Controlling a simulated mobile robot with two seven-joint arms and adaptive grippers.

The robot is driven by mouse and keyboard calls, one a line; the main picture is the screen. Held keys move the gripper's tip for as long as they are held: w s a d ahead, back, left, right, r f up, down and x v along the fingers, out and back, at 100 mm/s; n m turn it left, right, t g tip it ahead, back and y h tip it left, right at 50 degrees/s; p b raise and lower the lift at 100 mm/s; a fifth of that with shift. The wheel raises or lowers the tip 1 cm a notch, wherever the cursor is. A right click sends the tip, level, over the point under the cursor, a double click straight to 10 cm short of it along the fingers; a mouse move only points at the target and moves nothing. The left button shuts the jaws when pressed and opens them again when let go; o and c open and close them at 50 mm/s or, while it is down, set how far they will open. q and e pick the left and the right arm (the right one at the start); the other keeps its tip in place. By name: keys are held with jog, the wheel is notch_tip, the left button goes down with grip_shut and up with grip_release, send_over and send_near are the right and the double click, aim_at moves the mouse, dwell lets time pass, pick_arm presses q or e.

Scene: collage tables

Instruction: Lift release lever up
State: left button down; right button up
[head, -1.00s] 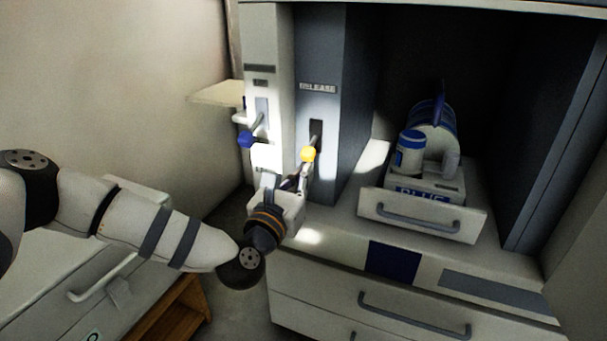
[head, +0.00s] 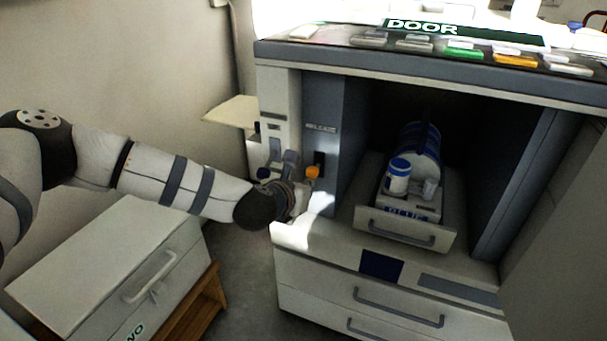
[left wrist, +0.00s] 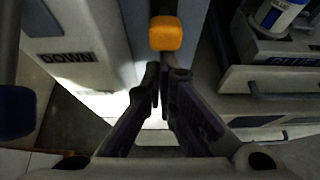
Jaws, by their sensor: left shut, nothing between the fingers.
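The release lever, with an orange-yellow knob (head: 312,172), sticks out of a dark slot in the grey panel below the RELEASE label (head: 320,127). The knob also shows at the top of the left wrist view (left wrist: 166,33). My left gripper (head: 304,190) is close in front of the panel, just below the knob in the head view. In the left wrist view its fingers (left wrist: 160,85) are together and empty, with the knob beyond their tips. I cannot tell whether they touch the lever. My right gripper is not in view.
A blue-knobbed lever (head: 263,173) is left of my gripper. A DOWN label (left wrist: 67,57) is on the pale panel. Right of the lever, an open BLUE drawer (head: 402,232) holds a blue-and-white canister (head: 398,176). A white cabinet (head: 100,265) stands lower left.

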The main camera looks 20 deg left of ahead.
pick_arm(q)
notch_tip(320, 180, up, 2)
jog(key=shift+r+g+p, duration=0.1)
jog(key=shift+g+p, duration=0.4)
jog(key=shift+p, duration=0.45)
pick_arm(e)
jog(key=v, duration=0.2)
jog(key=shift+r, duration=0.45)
